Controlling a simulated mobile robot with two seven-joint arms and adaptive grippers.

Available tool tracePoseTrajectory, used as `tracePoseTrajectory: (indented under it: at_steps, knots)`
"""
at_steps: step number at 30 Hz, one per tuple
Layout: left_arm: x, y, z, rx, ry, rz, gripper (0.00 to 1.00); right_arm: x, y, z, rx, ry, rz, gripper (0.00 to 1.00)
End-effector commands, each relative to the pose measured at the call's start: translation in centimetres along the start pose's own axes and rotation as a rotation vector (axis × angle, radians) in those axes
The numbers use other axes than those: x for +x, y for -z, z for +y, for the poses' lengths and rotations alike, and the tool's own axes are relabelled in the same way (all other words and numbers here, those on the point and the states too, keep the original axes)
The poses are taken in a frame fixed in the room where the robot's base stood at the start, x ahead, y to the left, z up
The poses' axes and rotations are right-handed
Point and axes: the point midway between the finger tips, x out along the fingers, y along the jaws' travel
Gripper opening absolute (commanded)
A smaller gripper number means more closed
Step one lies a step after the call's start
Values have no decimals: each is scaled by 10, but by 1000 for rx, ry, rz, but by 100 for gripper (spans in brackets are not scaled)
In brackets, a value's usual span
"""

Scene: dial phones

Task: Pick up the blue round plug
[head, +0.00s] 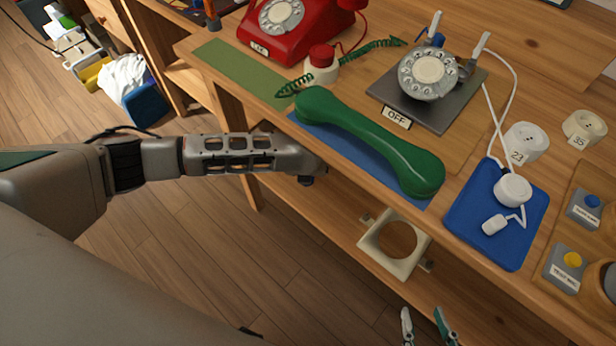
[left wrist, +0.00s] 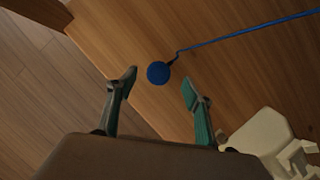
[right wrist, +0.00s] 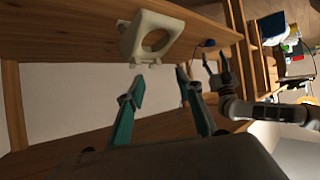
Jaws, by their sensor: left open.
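The blue round plug (left wrist: 158,73) shows in the left wrist view on a blue cord (left wrist: 245,35), against a wooden surface. In the right wrist view a small dark blue thing (right wrist: 207,43), likely the same plug, shows by the shelf. My left gripper (left wrist: 160,88) is open, with the plug seen between and slightly beyond its fingertips; I cannot tell if they touch. It also shows in the right wrist view (right wrist: 219,70). In the head view the desk hides its fingers and the plug. My right gripper (head: 424,320) is open and empty, below the desk's front edge; its fingers show in the right wrist view (right wrist: 161,84).
A cream bracket with a round hole (head: 394,245) is at the lower shelf. On the desk are a green handset (head: 370,140), a dial on a grey base (head: 428,75), a red phone (head: 285,25) and a blue mat (head: 475,235). Open floor (head: 220,250) lies in front.

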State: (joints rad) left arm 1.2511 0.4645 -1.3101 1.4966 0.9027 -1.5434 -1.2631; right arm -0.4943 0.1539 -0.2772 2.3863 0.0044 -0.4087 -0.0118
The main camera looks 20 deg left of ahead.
Motion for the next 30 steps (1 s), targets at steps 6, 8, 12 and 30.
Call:
tracePoseTrajectory:
  at_steps: [6, 8, 12, 30]
  knots:
    - [46, 16, 3, 4, -8, 20, 51, 4, 9, -13, 66, 22, 34, 36]
    - [49, 14, 3, 3, -6, 18, 51, 6, 19, -14, 80, 22, 57, 36]
    - [49, 9, 1, 2, -3, 10, 51, 7, 36, -13, 93, 20, 94, 36]
    - [48, 8, 1, 2, -2, 8, 14, 5, 26, -13, 82, 20, 71, 36]
